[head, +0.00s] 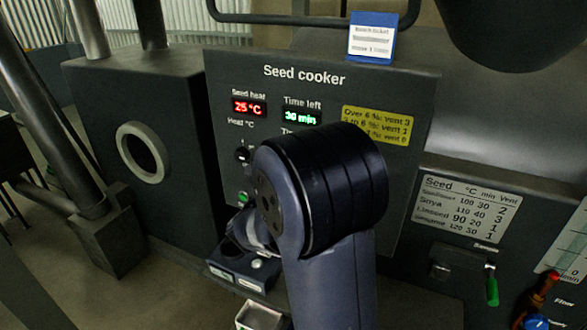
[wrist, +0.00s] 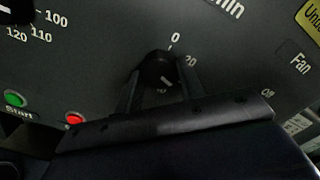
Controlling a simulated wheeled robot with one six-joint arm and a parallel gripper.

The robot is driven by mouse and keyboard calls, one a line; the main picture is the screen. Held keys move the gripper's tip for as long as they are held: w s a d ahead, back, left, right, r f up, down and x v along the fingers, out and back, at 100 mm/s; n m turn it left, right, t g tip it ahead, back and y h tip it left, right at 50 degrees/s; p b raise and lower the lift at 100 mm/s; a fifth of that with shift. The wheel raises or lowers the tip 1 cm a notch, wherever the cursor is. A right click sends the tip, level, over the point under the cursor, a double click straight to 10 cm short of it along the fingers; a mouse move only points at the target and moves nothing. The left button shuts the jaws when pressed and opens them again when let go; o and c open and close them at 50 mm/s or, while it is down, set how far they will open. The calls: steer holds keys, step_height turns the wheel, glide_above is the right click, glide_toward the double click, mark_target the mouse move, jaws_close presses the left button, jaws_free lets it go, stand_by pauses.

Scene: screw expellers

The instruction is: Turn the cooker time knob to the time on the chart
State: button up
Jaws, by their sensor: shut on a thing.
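The Seed cooker panel (head: 300,90) faces me, with a red display (head: 249,107) reading 25 °C and a green Time left display (head: 300,118) reading 30 min. In the wrist view, my gripper (wrist: 160,82) is shut on a dark round time knob (wrist: 158,66), one finger on each side. The scale marks 0 and 20 show beside the knob; its white pointer line is small and its exact setting is unclear. My arm hides this knob in the head view. The chart (head: 466,208) at right lists seeds with °C, min and vent: Soya 110 40 3, Linseed 90 20 1.
A blue-edged ticket (head: 371,38) stands on the panel top, its lines too small to read. A yellow vent label (head: 377,125) is on the panel. The heat knob (head: 242,155), green Start button (wrist: 15,100) and red button (wrist: 74,118) lie near my gripper.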

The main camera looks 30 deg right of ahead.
steer(key=shift+n+p, duration=0.35)
steer(key=shift+n, duration=0.25)
steer(key=o, duration=1)
steer(key=b+v, duration=0.2)
steer(key=v, duration=0.9)
steer(key=shift+d, duration=0.1)
steer(key=p+x, duration=0.1)
steer(key=x, duration=0.9)
steer(key=shift+w+d+p, duration=0.3)
steer(key=shift+p, duration=0.1)
